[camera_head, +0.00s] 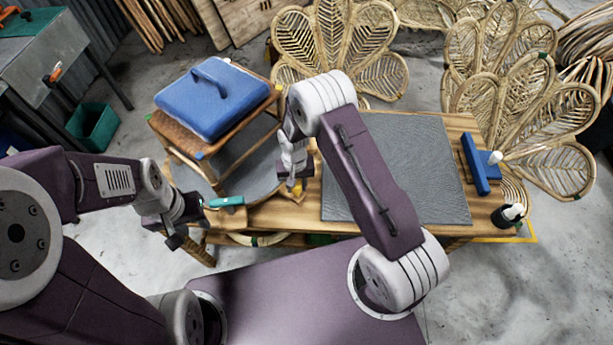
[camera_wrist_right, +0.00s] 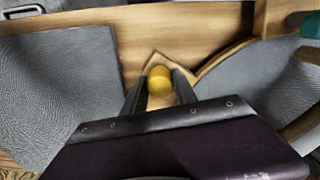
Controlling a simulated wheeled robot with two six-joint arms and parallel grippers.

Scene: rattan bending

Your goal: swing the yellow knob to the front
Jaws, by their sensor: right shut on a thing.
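The yellow knob (camera_wrist_right: 160,80) sits between the two fingers of my right gripper (camera_wrist_right: 161,90) in the right wrist view, over a pointed wooden piece. In the head view only a little of the yellow knob (camera_head: 298,191) shows below my right gripper (camera_head: 295,184), at the left of the wooden bench. My right gripper is shut on it. My left gripper (camera_head: 191,222) is at the bench's left end, close beside a teal handle (camera_head: 227,201). Its fingers are too unclear to tell whether they are open or shut on the handle.
The wooden bench (camera_head: 440,125) carries a grey mat (camera_head: 425,170), with a blue block (camera_head: 474,164) and a dark pot (camera_head: 507,216) at its right. A rattan stand with a blue cushion (camera_head: 212,98) is behind my left gripper. Rattan leaf-shaped panels (camera_head: 340,45) stand at the back.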

